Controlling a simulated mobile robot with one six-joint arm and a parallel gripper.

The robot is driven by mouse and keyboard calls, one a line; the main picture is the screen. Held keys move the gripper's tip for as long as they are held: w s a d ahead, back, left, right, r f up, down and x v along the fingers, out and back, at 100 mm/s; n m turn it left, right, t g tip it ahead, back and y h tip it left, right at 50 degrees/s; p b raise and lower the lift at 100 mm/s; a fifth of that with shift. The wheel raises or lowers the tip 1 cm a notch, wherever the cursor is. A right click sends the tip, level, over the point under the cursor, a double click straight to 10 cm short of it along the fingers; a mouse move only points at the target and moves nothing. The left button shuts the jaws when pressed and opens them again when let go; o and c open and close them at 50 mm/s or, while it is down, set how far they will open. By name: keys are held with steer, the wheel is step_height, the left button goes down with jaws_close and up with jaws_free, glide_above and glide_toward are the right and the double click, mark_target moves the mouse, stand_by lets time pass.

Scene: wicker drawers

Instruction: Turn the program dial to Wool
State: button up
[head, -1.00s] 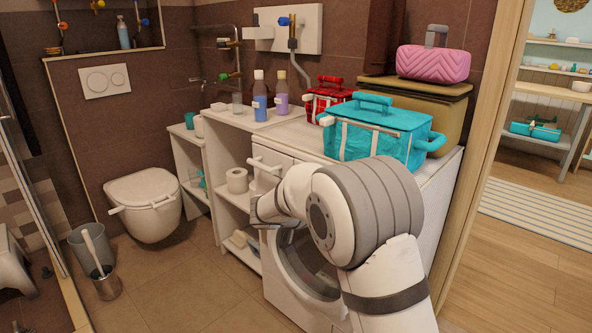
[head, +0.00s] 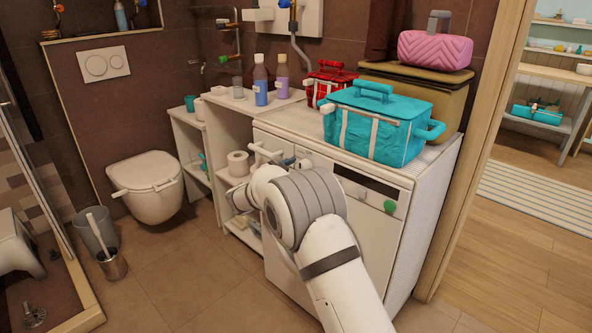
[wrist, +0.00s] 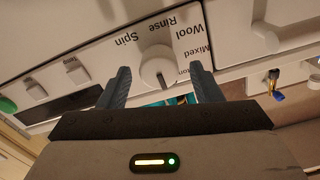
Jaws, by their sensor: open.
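The program dial (wrist: 155,65) is a round white knob on the white washing machine's front panel. The wrist view shows it upside down, with the printed labels Spin, Rinse, Wool and Mixed around it; another label is partly hidden by a finger. A dark mark shows on the knob's lower side in the picture, but I cannot tell for sure which label it points to. My gripper (wrist: 160,68) is open, with one dark finger on each side of the dial and gaps between. In the head view my arm hides most of the gripper at the washing machine (head: 425,215).
The panel has a green button (head: 390,206), a dark display (head: 371,181) and small square buttons (wrist: 75,70). A drawer handle (wrist: 265,35) juts out beside the dial. A teal bag (head: 375,130) stands on top.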

steer(key=shift+w+d, duration=0.15)
steer(key=shift+c, duration=0.2)
steer(key=c, duration=0.9)
steer(key=shift+a, duration=0.25)
steer(key=shift+c, duration=0.3)
steer(key=shift+d, duration=0.15)
